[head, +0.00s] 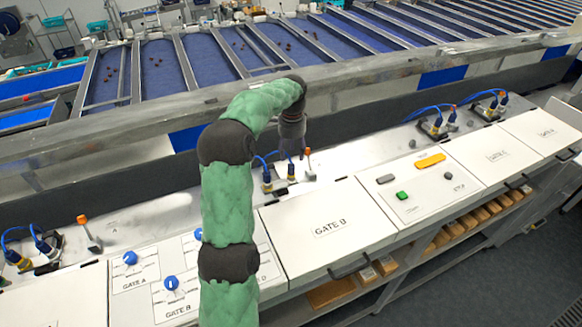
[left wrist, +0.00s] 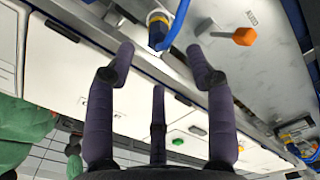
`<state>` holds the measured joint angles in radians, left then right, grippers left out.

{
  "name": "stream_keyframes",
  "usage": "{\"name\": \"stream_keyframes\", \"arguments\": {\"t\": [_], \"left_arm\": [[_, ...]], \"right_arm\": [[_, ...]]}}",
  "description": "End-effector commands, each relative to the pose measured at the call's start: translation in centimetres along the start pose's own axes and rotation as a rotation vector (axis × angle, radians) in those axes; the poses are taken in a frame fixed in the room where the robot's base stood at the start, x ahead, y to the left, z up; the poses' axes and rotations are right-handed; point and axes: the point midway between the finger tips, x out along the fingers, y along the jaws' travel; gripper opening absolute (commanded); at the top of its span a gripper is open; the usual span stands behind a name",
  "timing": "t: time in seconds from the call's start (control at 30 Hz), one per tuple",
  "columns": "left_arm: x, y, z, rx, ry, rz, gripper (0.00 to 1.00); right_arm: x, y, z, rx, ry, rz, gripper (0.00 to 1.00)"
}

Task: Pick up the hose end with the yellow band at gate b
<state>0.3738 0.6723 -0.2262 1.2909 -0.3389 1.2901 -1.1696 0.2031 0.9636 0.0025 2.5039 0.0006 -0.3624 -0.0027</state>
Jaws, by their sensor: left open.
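Behind the GATE B panel (head: 330,228), two blue hose ends stand upright in the metal deck, a left one (head: 267,177) and a right one (head: 291,171); both seem to carry yellowish parts. My left gripper (head: 293,152) is above the right one, pointing down, its fingers small and dark in the head view. In the left wrist view the gripper (left wrist: 161,55) is open and empty. A blue hose end with a yellow band (left wrist: 157,20) shows just beyond its fingertips, between them; I see no contact. My right gripper is not in view.
An orange-tipped lever (head: 308,160) stands close right of the hose ends; it also shows in the left wrist view (left wrist: 243,36). The long conveyor rail (head: 380,70) runs behind. More hose ends stand at the left (head: 42,241) and right (head: 437,122).

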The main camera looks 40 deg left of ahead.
Motion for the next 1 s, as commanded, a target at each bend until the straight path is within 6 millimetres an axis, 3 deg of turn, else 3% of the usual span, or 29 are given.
{"name": "stream_keyframes", "arguments": {"t": [0.37, 0.7, 0.97, 1.0], "left_arm": [[3.2, 0.0, 0.1, -0.001, -0.001, 0.002, 0.54], [7.3, 0.1, 0.3, -0.001, 0.000, 0.000, 0.54], [7.7, 0.0, 0.3, -0.001, 0.001, -0.002, 0.54], [7.6, 0.0, 0.3, -0.001, 0.001, -0.002, 0.49]], "right_arm": [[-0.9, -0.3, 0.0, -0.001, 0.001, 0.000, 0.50], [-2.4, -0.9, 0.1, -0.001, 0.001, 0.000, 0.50], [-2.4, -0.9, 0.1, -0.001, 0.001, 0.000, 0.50], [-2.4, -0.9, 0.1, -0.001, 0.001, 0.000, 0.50]]}}
